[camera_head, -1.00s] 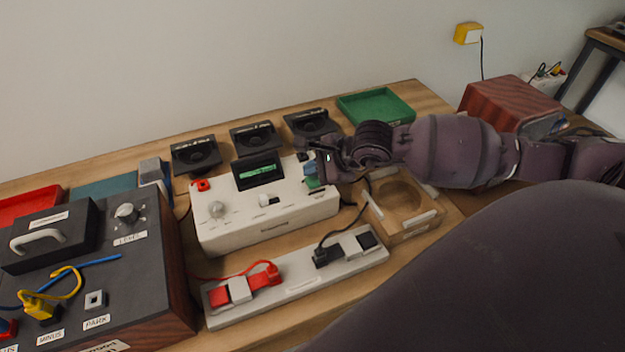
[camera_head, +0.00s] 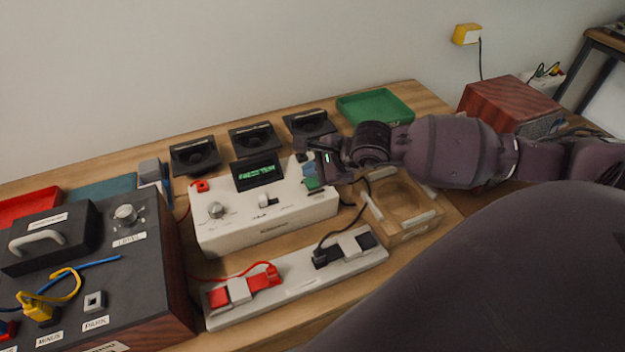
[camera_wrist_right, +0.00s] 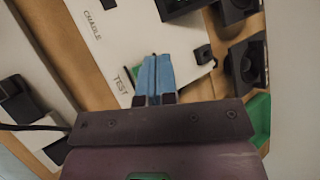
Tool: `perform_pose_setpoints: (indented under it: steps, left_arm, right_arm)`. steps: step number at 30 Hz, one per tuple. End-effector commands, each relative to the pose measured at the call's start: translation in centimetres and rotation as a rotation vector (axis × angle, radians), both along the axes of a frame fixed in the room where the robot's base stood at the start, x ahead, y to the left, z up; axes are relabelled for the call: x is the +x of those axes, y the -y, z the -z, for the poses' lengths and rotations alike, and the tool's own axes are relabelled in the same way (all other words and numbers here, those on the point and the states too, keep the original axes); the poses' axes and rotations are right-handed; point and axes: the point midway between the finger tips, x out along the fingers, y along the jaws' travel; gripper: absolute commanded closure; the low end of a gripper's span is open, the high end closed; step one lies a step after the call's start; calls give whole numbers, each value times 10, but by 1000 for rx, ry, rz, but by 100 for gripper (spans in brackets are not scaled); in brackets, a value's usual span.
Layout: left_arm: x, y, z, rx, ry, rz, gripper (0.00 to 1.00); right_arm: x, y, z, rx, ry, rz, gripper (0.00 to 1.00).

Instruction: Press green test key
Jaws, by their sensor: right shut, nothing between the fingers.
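The white tester (camera_head: 265,215) stands on the bench with a lit green display (camera_head: 258,170), a knob and a small switch on top. The green test key (camera_head: 312,184) shows at its right end, partly covered by my right gripper (camera_head: 311,169). In the right wrist view, my right gripper (camera_wrist_right: 153,62) has its blue fingertips together, with nothing between them. They are over the tester beside the printed word TEST. A sliver of green (camera_wrist_right: 136,71) shows beside the tips; I cannot tell whether they touch the key. My left gripper is not in view.
A power strip (camera_head: 350,262) with red and black plugs lies in front of the tester. A wooden cradle (camera_head: 408,236) is to the right. Black speakers (camera_head: 254,140) and a green tray (camera_head: 375,106) stand behind. A dark control box (camera_head: 150,275) is at left.

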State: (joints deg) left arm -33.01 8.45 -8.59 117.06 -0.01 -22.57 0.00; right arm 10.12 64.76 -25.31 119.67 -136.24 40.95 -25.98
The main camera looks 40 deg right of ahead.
Motion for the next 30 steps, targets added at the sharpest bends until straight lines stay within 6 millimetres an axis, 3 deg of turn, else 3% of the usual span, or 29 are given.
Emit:
perform_pose_setpoints:
  steps: [30]
  left_arm:
    - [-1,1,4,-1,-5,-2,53]
  right_arm:
    - [0,0,7,1,-2,1,100]
